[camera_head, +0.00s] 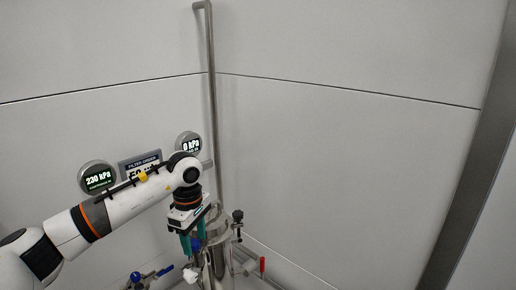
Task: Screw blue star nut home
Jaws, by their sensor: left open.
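My left gripper (193,240) points down at the left side of a steel tank (216,258), with teal fingers. It is open. A small blue part (197,244), likely the blue star nut, shows at the fingers, close to the tank's rim. It is mostly hidden, and I cannot tell whether the fingers touch it or how it sits on its thread. A white part (190,274) lies just below the fingers. My right gripper is not in view.
A black knob (238,215) stands on the tank's right side, with a red handle (262,264) lower down. A blue-handled valve (136,277) is at lower left. A vertical pipe (213,100) rises behind. Gauges reading 230 kPa (98,178) and 0 kPa (188,146) hang on the wall.

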